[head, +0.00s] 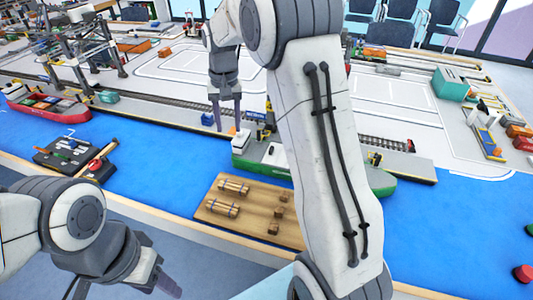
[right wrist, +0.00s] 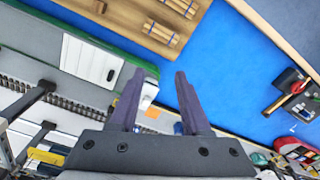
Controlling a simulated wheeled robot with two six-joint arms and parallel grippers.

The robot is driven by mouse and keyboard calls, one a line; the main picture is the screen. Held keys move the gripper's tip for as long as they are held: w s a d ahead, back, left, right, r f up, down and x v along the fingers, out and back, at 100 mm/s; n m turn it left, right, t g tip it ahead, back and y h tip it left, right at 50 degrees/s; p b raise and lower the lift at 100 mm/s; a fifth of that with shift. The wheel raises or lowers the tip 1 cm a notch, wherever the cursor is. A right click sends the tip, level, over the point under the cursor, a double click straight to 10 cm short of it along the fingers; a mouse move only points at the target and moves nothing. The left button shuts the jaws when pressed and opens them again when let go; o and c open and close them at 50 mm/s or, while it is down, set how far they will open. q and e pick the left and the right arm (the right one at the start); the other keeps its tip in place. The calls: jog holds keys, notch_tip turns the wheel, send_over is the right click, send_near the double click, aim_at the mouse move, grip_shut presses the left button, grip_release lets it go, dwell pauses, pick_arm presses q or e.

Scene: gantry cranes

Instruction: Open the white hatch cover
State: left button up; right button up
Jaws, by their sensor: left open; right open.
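The white hatch cover (right wrist: 90,59) is a pale rectangular panel with small dark marks on the deck of the green-sided ship (right wrist: 119,53), at upper left in the right wrist view. My left gripper (head: 168,286) is open at bottom left, far from the ship.
A wooden board (head: 251,222) with small blocks and bundles lies in front of the ship. A black barge (head: 70,152) and a red container ship (head: 45,108) are at left on the blue water. Gantry cranes (head: 85,45) and a rail track stand behind on the quay.

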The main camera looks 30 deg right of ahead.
aim_at(272, 148)
jog(key=w+d+f+m+b, duration=0.15)
jog(key=d+f, duration=0.25)
jog(key=d, duration=0.4)
jog(key=w+d+f+m+b, duration=0.1)
jog(key=w+d+f+m, duration=0.25)
jog(key=d, duration=0.45)
pick_arm(q)
notch_tip(272, 148, down, 4)
jog(key=shift+f, duration=0.1)
pick_arm(e)
jog(key=f, duration=0.7)
jog(key=s+f, duration=0.1)
jog(key=f, duration=0.3)
grip_shut()
jog(key=shift+d, duration=0.1)
